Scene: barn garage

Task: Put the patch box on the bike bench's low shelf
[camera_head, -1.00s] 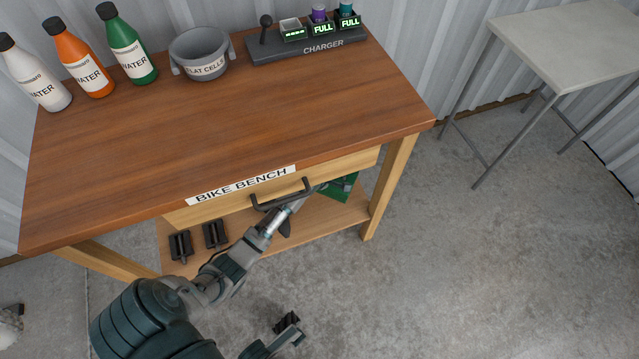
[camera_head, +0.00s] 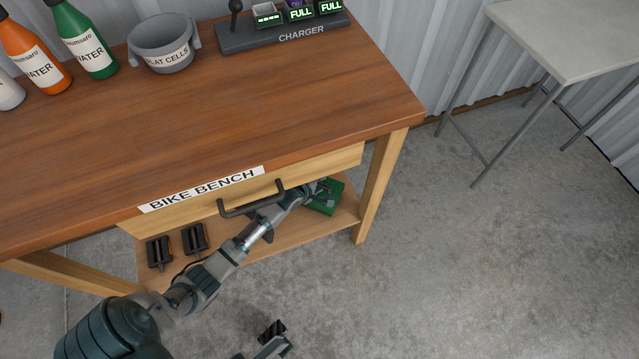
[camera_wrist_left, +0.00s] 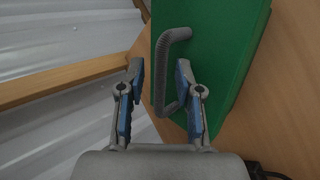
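The patch box is a green box (camera_head: 325,206) with a grey handle, at the right end of the bike bench's low shelf (camera_head: 290,238). It appears to rest on the shelf board. In the left wrist view the green box (camera_wrist_left: 228,60) fills the upper right, its handle (camera_wrist_left: 160,75) facing me. My left gripper (camera_head: 318,188) reaches under the drawer to the box. In the wrist view its fingers (camera_wrist_left: 160,95) are spread on either side of the handle, with gaps. My right gripper (camera_head: 272,332) is low at the bottom edge, away from the bench; its finger opening is unclear.
Two dark pedal-like parts (camera_head: 178,245) stand on the shelf's left. The bench drawer handle (camera_head: 252,200) sits just above my left arm. The bench top (camera_head: 220,120) holds bottles, a grey tub (camera_head: 163,45) and a charger (camera_head: 285,35).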

